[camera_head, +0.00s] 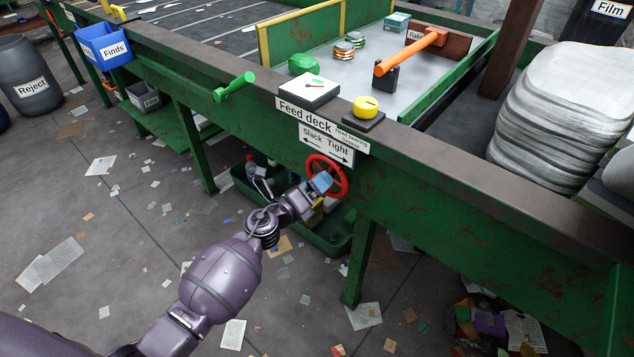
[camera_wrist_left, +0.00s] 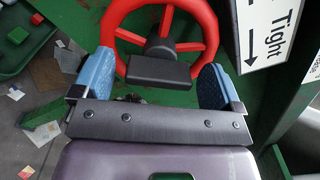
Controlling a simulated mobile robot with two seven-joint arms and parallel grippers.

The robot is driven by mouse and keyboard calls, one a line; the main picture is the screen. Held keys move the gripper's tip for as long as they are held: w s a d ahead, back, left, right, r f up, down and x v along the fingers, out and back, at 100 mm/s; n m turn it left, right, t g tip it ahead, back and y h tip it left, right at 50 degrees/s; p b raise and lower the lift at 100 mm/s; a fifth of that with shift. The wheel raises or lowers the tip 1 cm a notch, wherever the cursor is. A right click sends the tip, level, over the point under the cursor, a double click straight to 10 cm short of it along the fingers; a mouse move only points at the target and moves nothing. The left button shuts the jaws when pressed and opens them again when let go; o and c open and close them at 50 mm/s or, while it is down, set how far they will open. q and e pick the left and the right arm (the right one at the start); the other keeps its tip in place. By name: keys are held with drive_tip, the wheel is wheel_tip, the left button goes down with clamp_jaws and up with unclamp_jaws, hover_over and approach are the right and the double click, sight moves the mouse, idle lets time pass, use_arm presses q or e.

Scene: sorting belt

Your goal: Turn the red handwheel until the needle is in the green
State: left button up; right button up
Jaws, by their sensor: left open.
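The red handwheel (camera_head: 344,174) is mounted on the green side of the feed deck, under a "Slack / Tight" sign (camera_head: 327,146) with a double arrow. My left gripper (camera_head: 321,182) is in front of the wheel and hides part of it. In the left wrist view the gripper (camera_wrist_left: 155,82) is open, with blue fingers apart on either side of the wheel's lower part (camera_wrist_left: 190,47); I cannot tell whether they touch it. The white gauge (camera_head: 308,91) on the deck edge has a green patch and a small red needle; whether they line up is too small to tell.
A yellow knob (camera_head: 366,107) on a dark base and a green lever (camera_head: 234,87) flank the gauge. An orange-handled rake (camera_head: 410,51) rests on the deck. A green bin (camera_head: 325,240) stands below the wheel. Scraps litter the floor.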

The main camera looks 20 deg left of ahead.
use_arm(q)
drive_tip(key=shift+w+d, duration=0.25)
drive_tip(key=shift+w, duration=0.4)
drive_tip(key=c, duration=0.9)
drive_tip(key=shift+c, duration=0.2)
drive_tip(key=shift+n, duration=0.4)
